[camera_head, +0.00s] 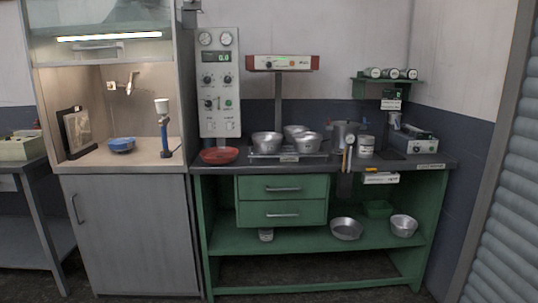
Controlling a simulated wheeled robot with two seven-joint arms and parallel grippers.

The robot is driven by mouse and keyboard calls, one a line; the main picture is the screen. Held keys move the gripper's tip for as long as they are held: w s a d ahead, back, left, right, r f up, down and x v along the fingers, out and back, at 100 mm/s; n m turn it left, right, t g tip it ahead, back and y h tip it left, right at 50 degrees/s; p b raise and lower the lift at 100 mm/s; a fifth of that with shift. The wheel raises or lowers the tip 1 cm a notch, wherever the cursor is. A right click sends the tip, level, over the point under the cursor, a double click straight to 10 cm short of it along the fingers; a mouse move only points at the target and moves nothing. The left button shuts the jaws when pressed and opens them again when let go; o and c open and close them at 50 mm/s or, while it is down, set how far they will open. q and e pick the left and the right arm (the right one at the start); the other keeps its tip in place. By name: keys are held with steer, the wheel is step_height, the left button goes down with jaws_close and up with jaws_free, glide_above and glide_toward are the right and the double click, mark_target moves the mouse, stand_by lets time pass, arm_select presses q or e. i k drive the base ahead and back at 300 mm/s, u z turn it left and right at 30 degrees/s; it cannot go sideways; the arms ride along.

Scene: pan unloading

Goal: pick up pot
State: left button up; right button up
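A grey metal pot (339,137) stands upright on the dark worktop of the green bench, right of centre. A thin tool with a yellow part (349,153) is in front of its right side and hides some of it. Several silver bowl-shaped pans (267,143) sit to its left on a low rack or scale plate. Another silver pan (346,229) and a deeper silver pot-like vessel (403,226) stand on the green lower shelf. Neither of my grippers is in view.
A white jar (366,148) is close to the pot's right, with a grey box device (414,141) further right. A red bowl (219,156) sits at the worktop's left end. Green drawers (283,200) hang below. Floor in front shows only as a narrow strip.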

mark_target(267, 143)
steer(key=u, duration=0.75)
steer(key=i, duration=0.65)
steer(key=u, duration=0.55)
steer(key=i, duration=1.35)
steer(key=z, duration=0.3)
